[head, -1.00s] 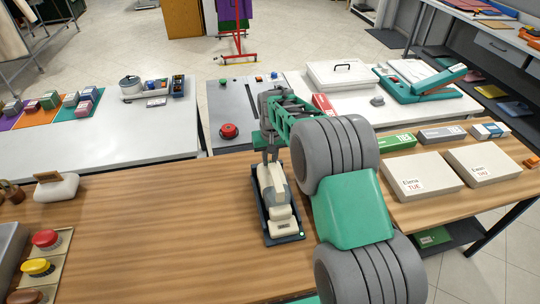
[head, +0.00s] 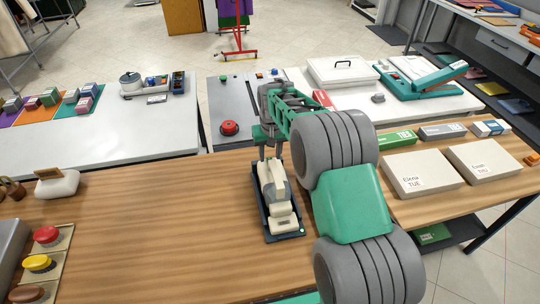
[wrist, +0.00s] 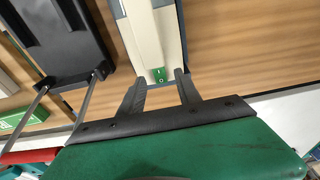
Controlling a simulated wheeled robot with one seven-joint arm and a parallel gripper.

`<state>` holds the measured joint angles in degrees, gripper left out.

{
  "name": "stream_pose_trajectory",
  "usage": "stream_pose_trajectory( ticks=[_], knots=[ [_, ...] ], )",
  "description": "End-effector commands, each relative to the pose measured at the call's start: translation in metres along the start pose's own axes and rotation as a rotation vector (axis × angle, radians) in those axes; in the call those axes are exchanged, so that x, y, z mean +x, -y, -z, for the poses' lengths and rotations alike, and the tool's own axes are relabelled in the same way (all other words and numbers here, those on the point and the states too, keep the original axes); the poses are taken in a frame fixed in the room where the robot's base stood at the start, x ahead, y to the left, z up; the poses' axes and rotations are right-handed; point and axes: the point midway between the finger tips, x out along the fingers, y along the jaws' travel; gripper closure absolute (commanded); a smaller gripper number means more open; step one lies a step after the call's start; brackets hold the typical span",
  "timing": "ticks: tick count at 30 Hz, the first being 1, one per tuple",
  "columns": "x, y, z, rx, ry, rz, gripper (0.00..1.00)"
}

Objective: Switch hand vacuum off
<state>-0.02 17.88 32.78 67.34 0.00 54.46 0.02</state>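The hand vacuum (head: 277,190) is cream and grey and lies in a dark tray (head: 296,233) on the wooden counter. A small green light shows at the tray's near right corner. In the wrist view the vacuum's cream body (wrist: 142,35) enters from the top, with a green rocker switch (wrist: 159,75) on its end. My gripper (head: 270,156) points down over the vacuum's far end. In the wrist view my gripper (wrist: 157,84) has its two fingers apart, with the switch showing between and just beyond their tips. I cannot tell whether they touch the vacuum.
White labelled boxes (head: 423,173) stand to the right. A red button (head: 229,128) is on the grey panel behind. The counter left of the vacuum is clear.

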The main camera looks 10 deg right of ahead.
Motion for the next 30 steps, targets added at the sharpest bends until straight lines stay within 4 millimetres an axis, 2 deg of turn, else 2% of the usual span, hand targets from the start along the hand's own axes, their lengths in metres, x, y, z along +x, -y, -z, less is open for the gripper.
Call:
stream_pose_trajectory(
  ticks=[6, 10, 14, 24, 26, 28, 30],
  knots=[
    [-0.043, 0.0, 0.001, 0.0, -0.005, 0.0, 0.6],
    [-0.063, 0.0, 0.0, 0.0, -0.004, 0.0, 0.6],
    [-0.07, 0.0, 0.0, 0.0, -0.001, 0.0, 0.6],
    [-0.07, 0.0, 0.0, 0.0, -0.001, 0.0, 0.6],
    [-0.079, 0.0, -0.004, 0.0, -0.01, 0.0, 0.6],
    [-0.096, 0.001, -0.018, -0.002, -0.028, 0.0, 0.6],
    [-0.12, 0.001, -0.043, -0.003, -0.053, 0.0, 0.6]
  ],
)
